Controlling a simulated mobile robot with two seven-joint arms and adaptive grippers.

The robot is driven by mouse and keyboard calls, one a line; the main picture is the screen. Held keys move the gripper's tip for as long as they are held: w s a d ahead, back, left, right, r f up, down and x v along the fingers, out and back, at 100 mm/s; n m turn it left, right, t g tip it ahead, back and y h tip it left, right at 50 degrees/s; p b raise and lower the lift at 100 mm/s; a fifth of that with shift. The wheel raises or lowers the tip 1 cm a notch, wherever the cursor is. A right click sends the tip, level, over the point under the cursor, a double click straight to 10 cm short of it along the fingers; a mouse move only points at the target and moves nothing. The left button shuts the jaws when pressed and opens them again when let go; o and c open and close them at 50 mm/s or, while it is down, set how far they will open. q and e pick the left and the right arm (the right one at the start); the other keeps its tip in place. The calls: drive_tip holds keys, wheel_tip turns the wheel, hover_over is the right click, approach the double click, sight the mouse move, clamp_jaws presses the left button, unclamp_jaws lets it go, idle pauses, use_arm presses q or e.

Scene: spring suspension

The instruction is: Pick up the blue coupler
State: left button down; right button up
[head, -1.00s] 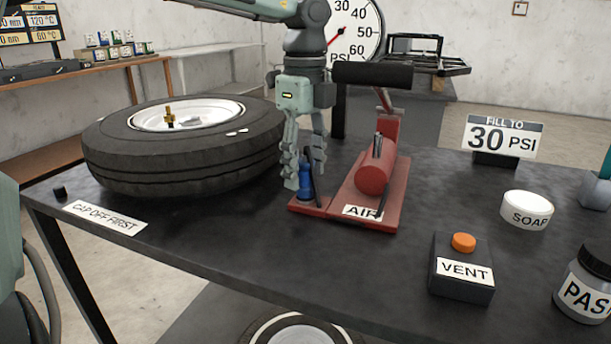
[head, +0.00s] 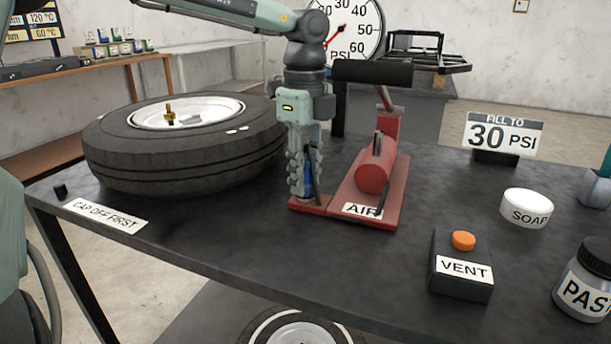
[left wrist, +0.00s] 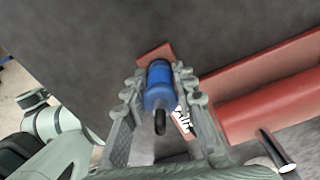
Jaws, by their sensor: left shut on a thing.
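The blue coupler (head: 307,182) stands at the front left corner of the red air pump's base (head: 345,200). In the head view most of it is hidden behind the fingers. My left gripper (head: 302,180) reaches down from above and is shut on the coupler. In the left wrist view the blue coupler (left wrist: 159,88) lies between the two fingers (left wrist: 160,95), with a dark ring-like end towards the camera. Whether the coupler touches the base cannot be told. My right gripper is not in view.
The tyre (head: 185,150) lies close to the left of the gripper. The pump's red cylinder (head: 372,175) and dark handle (head: 372,73) stand close on the right. The VENT box (head: 461,282), SOAP tub (head: 526,208) and paste jar (head: 588,280) are further right.

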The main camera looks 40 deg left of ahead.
sight(306, 152)
use_arm(q)
drive_tip(key=shift+r, duration=0.15)
drive_tip(key=shift+r, duration=0.65)
wheel_tip(306, 152, up, 3)
drive_tip(key=shift+f+b, duration=0.1)
drive_tip(key=shift+b, duration=0.2)
drive_tip(key=s+a+r+p, duration=0.1)
drive_tip(key=s+a+r, duration=0.7)
drive_tip(key=r, duration=0.1)
drive_tip(key=shift+a+r, duration=0.3)
drive_tip(key=shift+r, duration=0.05)
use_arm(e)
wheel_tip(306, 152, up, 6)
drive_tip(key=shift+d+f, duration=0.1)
use_arm(q)
drive_tip(key=shift+w+p, duration=0.1)
drive_tip(key=shift+p, duration=0.2)
